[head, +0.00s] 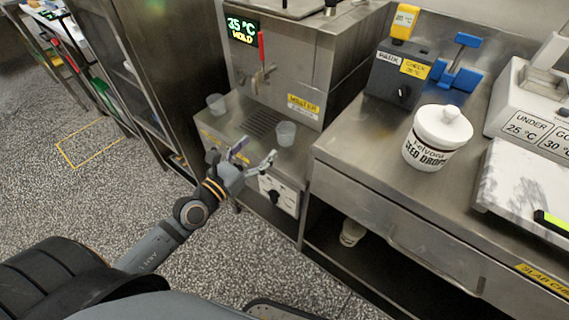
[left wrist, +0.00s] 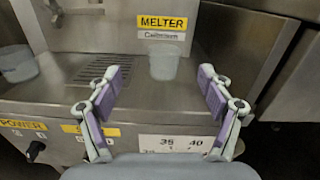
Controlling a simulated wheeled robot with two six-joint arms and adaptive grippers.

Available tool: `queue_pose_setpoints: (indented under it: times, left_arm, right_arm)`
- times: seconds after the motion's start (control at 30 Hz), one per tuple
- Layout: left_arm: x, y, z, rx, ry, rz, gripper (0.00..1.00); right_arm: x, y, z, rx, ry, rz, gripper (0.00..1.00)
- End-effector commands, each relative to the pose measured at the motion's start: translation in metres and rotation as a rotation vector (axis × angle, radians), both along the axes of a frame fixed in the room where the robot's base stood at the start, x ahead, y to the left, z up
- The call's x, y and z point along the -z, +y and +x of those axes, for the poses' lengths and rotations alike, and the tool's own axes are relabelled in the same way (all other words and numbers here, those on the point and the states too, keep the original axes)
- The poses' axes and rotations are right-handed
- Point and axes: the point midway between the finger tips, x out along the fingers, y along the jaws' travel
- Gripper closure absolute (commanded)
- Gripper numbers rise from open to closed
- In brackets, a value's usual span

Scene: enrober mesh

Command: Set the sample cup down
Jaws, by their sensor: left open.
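A small translucent cup (head: 286,133) stands upright on the steel ledge of the melter (head: 325,70), right of the drain grille. In the left wrist view this cup (left wrist: 163,62) is ahead, centred between the purple finger pads and a little beyond their tips. My left gripper (head: 254,156) is open and empty at the ledge's front, with its fingers pointing toward the cup; it also shows in the left wrist view (left wrist: 160,88). It appears apart from the cup. A second translucent cup (head: 216,103) stands at the ledge's left, also in the left wrist view (left wrist: 17,62).
The drain grille (head: 262,124) lies between the cups, below a red-handled tap (head: 261,60). The steel counter (head: 350,150) rises to the right and holds a white lidded jar (head: 437,137) and a grey box (head: 400,72). A cabinet (head: 165,60) stands left.

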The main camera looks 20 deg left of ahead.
Motion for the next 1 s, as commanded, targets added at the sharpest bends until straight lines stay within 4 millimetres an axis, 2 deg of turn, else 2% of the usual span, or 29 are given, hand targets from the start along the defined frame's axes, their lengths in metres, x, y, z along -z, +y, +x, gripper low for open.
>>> queue_pose_setpoints:
  times: [0.03,0.23,0.5,0.77,1.0]
  left_arm:
    - [0.01,-0.005,-0.003,0.019,-0.002,0.047,0.2]
    - [0.009,-0.009,-0.002,0.032,-0.006,0.088,0.2]
    - [0.01,-0.022,0.036,0.028,-0.008,0.081,0.2]
    - [0.009,-0.027,0.047,0.031,-0.004,0.082,0.2]
    - [0.013,-0.036,0.082,0.029,-0.006,0.078,0.2]
  right_arm:
    - [0.008,0.0,0.002,0.0,-0.002,0.0,0.6]
    - [0.003,0.001,0.005,0.0,-0.003,0.001,0.6]
    - [-0.016,0.008,0.025,0.001,0.0,0.012,0.6]
    - [-0.025,0.011,0.031,0.001,0.003,0.016,0.6]
    - [-0.052,0.02,0.047,0.0,0.008,0.03,0.6]
